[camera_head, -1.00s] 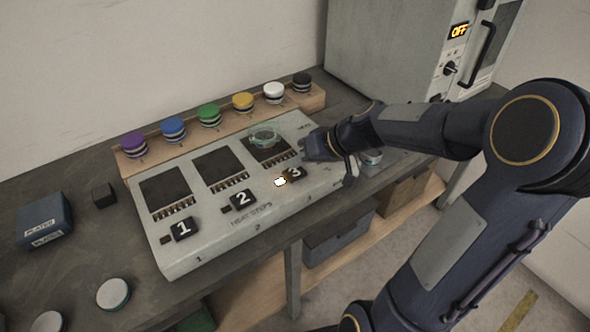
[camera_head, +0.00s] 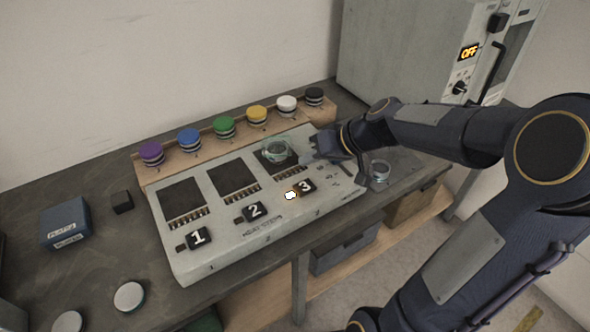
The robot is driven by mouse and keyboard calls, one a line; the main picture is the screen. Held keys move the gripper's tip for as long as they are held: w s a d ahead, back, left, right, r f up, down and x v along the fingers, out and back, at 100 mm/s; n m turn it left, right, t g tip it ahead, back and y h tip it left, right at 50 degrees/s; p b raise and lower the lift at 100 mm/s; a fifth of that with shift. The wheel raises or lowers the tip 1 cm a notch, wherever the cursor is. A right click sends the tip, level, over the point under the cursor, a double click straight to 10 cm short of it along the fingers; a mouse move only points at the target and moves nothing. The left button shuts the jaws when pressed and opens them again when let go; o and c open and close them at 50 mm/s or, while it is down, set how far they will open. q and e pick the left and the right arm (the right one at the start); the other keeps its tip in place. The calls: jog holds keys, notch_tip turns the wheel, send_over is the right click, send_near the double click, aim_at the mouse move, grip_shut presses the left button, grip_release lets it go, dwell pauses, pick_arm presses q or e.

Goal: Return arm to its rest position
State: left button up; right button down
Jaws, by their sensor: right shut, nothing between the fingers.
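My right arm comes in from the right in the head view. Its gripper (camera_head: 341,165) hangs over the right end of the grey heating panel (camera_head: 232,262), to the right of switch 3 (camera_head: 304,187). The fingers are shut with nothing seen between them. The panel has dark plates and switches marked 1 (camera_head: 198,238), 2 (camera_head: 254,211) and 3. A small white light glows beside switch 3. A clear glass dish (camera_head: 278,151) sits on the third plate. My left gripper is not in view.
Several coloured-lid jars, such as the green one (camera_head: 224,127), stand on a wooden rack behind the panel. A blue box (camera_head: 65,222) and white-lidded dishes (camera_head: 129,296) lie at left. A cabinet (camera_head: 400,60) reading OFF stands at back right.

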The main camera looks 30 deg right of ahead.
jog(key=s+a+h, duration=0.1)
jog(key=s+a, duration=0.3)
jog(key=s, duration=0.6)
jog(key=s+a+g+h+p, duration=0.1)
jog(key=s+a, duration=0.3)
jog(key=s, duration=0.7)
jog(key=shift+r+m, duration=0.35)
jog(key=shift+m, duration=0.05)
